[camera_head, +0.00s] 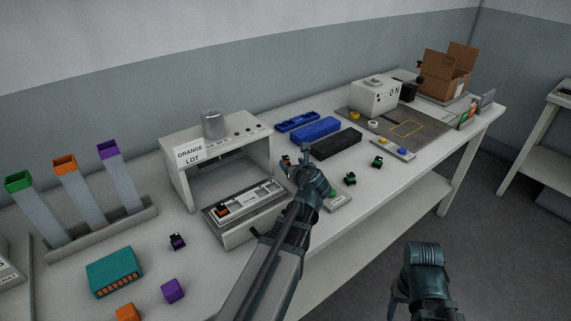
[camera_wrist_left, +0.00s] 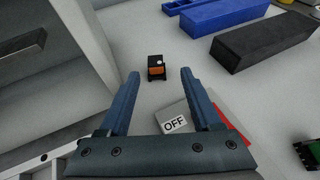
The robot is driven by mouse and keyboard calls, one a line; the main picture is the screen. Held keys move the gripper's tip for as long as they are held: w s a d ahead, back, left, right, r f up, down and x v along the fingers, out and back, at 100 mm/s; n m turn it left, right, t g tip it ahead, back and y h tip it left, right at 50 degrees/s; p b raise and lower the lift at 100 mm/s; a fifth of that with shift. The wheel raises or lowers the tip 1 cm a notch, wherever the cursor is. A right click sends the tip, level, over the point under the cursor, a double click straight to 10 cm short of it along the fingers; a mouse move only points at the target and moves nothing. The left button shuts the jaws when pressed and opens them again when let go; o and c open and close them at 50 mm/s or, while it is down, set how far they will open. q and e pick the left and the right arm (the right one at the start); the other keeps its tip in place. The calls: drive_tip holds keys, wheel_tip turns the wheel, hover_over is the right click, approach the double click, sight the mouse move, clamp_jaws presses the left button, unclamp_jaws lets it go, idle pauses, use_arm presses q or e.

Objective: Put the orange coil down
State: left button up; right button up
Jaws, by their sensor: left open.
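The orange coil, a small black part with an orange body, stands on the white table; it shows in the wrist view (camera_wrist_left: 156,70) and in the head view (camera_head: 286,160). My left gripper (camera_wrist_left: 160,76) is open, its two fingers on either side of the coil's line, with the coil at about the fingertips. I cannot tell whether they touch it; a gap shows on both sides. In the head view my left gripper (camera_head: 304,157) is just right of the coil. My right arm's end (camera_head: 423,260) is low at the right, its fingers mostly hidden.
A white machine with an "ORANGE LOT" sign (camera_head: 189,154) stands left of the coil, a tray (camera_head: 246,202) at its front. A box labelled OFF (camera_wrist_left: 175,124) lies below the gripper. Green parts (camera_head: 350,178) lie rightward.

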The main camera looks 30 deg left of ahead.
sight(286, 159)
use_arm(q)
drive_tip(key=shift+s+a+b+x, duration=0.1)
drive_tip(key=shift+b+x, duration=0.35)
drive_tip(key=shift+x, duration=1.1)
drive_tip(key=shift+s+a+b+x, duration=0.15)
drive_tip(key=shift+b+x, duration=0.3)
drive_tip(key=shift+x, duration=1.05)
drive_tip(key=shift+r, duration=0.15)
clamp_jaws()
